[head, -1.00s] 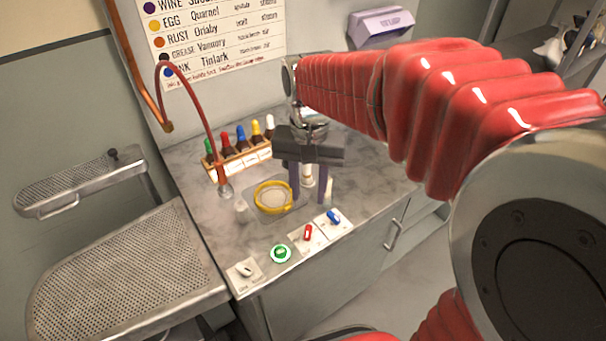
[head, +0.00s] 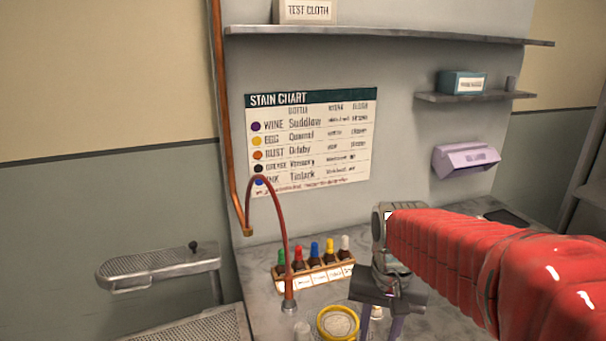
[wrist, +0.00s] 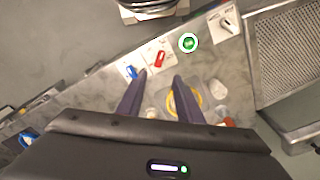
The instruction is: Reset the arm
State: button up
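My gripper (wrist: 160,82) points down over the grey worktop. Its two dark purple fingers stand apart, with nothing visible between their tips in the wrist view. In the head view my red-sleeved arm comes in from the right, and the lower part of the gripper is cut off by the bottom edge. A yellow ring (head: 338,322) lies on the worktop just left of the gripper in the head view. It is partly hidden behind a finger in the wrist view.
A rack of dropper bottles (head: 315,275) and a red curved hose (head: 284,235) stand behind. A stain chart (head: 312,140) hangs on the wall below a shelf (head: 390,36). The worktop's front edge carries a green button (wrist: 188,43), a red switch (wrist: 159,58) and a blue switch (wrist: 131,72).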

jog(key=s+r+n+t, duration=0.3)
jog(key=s+r+t, duration=0.1)
jog(key=s, duration=0.7)
jog(key=shift+d+r+t, duration=0.25)
jog(key=shift+r+t, duration=0.15)
jog(key=shift+t, duration=0.2)
